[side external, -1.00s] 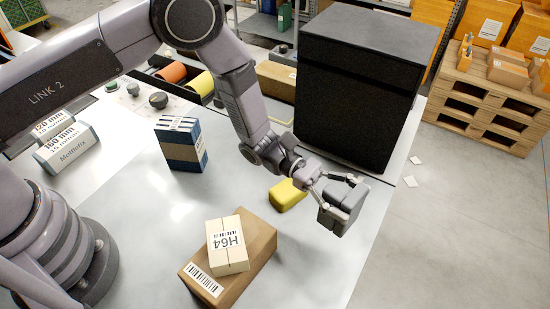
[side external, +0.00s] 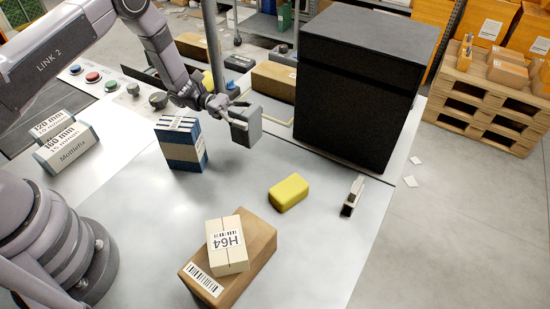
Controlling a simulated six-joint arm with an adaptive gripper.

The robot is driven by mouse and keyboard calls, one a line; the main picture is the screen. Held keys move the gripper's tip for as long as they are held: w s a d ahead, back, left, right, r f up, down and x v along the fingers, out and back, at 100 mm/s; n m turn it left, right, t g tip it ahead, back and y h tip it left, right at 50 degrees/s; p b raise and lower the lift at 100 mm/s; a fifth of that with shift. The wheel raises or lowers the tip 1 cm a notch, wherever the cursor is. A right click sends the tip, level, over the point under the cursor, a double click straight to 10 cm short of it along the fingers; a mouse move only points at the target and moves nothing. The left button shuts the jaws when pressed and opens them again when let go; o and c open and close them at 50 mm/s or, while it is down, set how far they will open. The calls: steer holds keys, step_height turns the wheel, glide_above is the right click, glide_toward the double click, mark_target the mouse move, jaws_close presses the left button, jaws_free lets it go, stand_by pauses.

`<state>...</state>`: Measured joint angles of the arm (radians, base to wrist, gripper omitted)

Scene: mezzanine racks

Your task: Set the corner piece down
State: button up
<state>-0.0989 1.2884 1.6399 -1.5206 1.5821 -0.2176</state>
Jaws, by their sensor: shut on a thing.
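My gripper (side external: 238,108) is shut on a grey block, which I take to be the corner piece (side external: 247,127). The piece is upright, just right of the blue-and-brown box (side external: 182,145) in the picture. I cannot tell whether its underside touches the table (side external: 235,185) or is a little above it. The fingers hide part of its upper left side.
A yellow block (side external: 289,193) and a small thin upright item (side external: 352,195) stand on the right. A carton (side external: 262,240) with a small H64 box (side external: 228,245) on top is in front. A large black cabinet (side external: 358,90) stands behind. The table's middle is clear.

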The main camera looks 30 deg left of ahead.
mark_target(251, 137)
steer(key=shift+f, duration=3.15)
steer(key=shift+f, duration=0.15)
steer(key=o, duration=0.7)
steer(key=shift+o, duration=0.2)
